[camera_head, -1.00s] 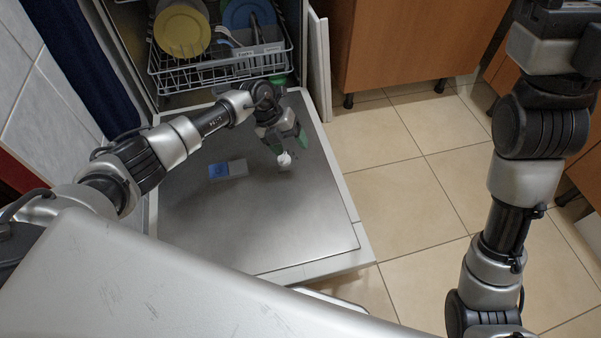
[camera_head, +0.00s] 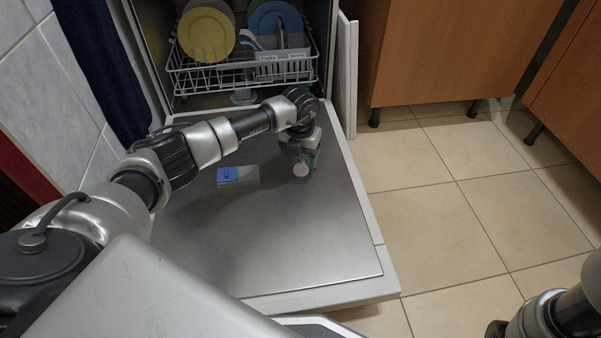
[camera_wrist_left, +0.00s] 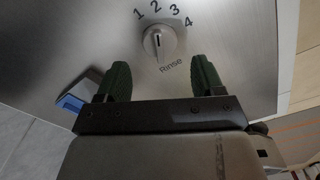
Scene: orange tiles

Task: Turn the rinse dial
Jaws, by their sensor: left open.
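The rinse dial (camera_wrist_left: 159,43) is a round, light grey knob with a dark slot, set in the steel inner face of the open dishwasher door (camera_head: 290,240). Numbers 1 to 4 arc beyond it, and the word Rinse is printed on its near side. It also shows in the head view (camera_head: 301,170), just below my left gripper (camera_head: 300,158). In the left wrist view my left gripper (camera_wrist_left: 161,82) is open, its two green fingers apart. The dial lies beyond the fingertips, roughly centred between them, and nothing is held. My right gripper is out of view.
A grey and blue dispenser (camera_head: 238,175) sits on the door left of the dial. The dish rack (camera_head: 240,75) with yellow (camera_head: 206,36) and blue plates (camera_head: 275,22) stands behind. Brown cabinets (camera_head: 455,50) stand at the right, with clear tiled floor before them.

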